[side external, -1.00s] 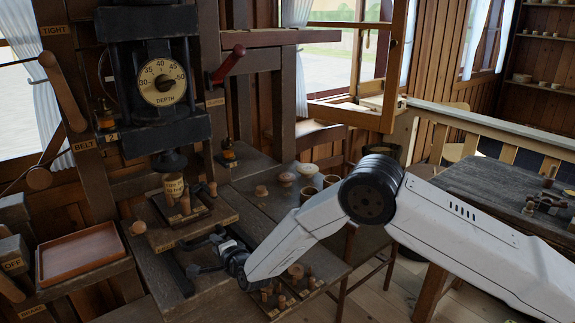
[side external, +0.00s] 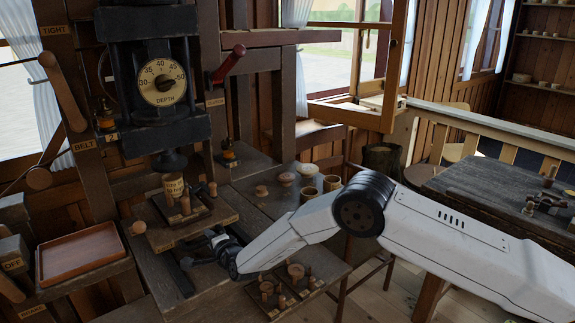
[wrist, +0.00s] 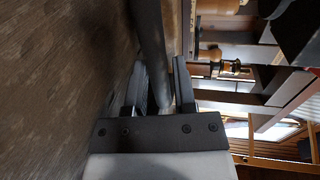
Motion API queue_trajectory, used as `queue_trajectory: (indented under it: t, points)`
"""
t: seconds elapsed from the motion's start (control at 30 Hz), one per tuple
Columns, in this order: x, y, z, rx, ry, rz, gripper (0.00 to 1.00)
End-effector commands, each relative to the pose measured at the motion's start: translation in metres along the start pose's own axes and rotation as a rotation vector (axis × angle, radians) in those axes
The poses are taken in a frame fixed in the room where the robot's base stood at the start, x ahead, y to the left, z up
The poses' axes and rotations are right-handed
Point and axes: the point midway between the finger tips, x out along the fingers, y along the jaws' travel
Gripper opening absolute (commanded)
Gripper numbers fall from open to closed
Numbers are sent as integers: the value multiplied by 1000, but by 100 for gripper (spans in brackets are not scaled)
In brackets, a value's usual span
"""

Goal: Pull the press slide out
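The press slide (side external: 165,235) is a wooden board under the black press head (side external: 158,100). It carries a dark fixture with wooden pegs (side external: 186,203) and a labelled cup-like piece (side external: 173,184). My gripper (side external: 202,251) is low at the slide's front edge, just below the board. In the wrist view, my gripper's two fingers (wrist: 160,82) stand apart, with a dark rounded bar (wrist: 152,45) running between them. Whether either finger touches the bar cannot be told. The fingertips are partly hidden in the side view.
A reddish tray (side external: 80,252) stands further left. A rack of wooden pieces (side external: 285,287) lies right of my gripper, beneath my arm. Cups and bowls (side external: 308,186) stand on the bench behind.

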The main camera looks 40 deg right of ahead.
Motion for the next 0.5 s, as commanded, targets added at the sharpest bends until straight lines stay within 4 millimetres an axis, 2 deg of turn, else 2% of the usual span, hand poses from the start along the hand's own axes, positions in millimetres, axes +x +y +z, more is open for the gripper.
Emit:
queue_trajectory:
  t: [0.03,0.1,0.5]
  points:
    - [0,0,0,0,0,0,16]
    - [0,0,0,0,0,0,0]
    - [0,0,0,0,0,0,0]
